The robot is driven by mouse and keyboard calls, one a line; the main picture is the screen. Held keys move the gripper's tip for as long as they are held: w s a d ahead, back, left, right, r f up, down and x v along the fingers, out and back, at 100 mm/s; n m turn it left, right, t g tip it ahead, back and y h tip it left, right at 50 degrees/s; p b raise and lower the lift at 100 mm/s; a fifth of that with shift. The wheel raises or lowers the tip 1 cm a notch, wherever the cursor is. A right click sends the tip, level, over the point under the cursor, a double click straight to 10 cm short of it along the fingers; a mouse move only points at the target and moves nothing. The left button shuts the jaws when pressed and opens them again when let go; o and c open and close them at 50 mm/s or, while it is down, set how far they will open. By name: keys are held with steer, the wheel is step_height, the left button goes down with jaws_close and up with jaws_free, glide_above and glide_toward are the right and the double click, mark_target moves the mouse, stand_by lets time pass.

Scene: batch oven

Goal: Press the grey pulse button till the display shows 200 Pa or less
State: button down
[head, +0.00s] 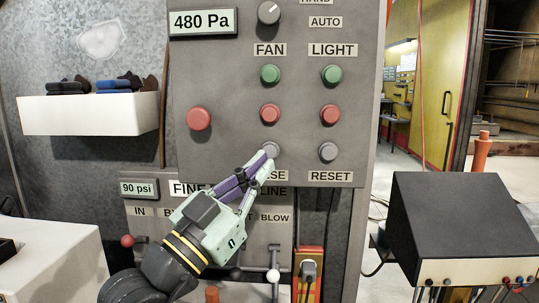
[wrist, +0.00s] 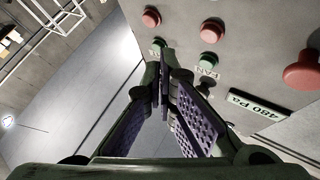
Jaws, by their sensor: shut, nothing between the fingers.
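The grey pulse button (head: 270,149) is on the grey control panel, below the red fan button. Its label is partly covered by my gripper, leaving only "SE" readable. My gripper (head: 267,162) is shut and empty, with its tips at the lower edge of this button; I cannot tell whether they touch it. The display (head: 203,22) at the panel's upper left reads 480 Pa. In the wrist view the shut fingers (wrist: 165,68) point towards the panel, and the display (wrist: 258,105) also reads 480 Pa. I cannot make out the pulse button there.
A similar grey reset button (head: 328,152) is to the right. Green and red fan and light buttons sit above, and a large red button (head: 198,118) is at left. A lower panel with a 90 psi display (head: 139,188) and a dark box (head: 460,215) are nearby.

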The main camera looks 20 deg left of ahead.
mark_target(270, 151)
steer(key=shift+w, duration=0.1)
steer(key=w+a, duration=0.2)
steer(key=w, duration=0.6)
steer(key=shift+a, duration=0.25)
steer(key=shift+w, duration=0.25)
stand_by(1.3)
steer(key=shift+w+a, duration=0.15)
steer(key=shift+w, duration=0.15)
steer(key=shift+w+a+b, duration=0.1)
steer(key=shift+w+b, duration=0.25)
steer(key=shift+w, duration=0.05)
stand_by(0.6)
stand_by(0.3)
steer(key=shift+s+d, duration=0.25)
steer(key=shift+s, duration=0.6)
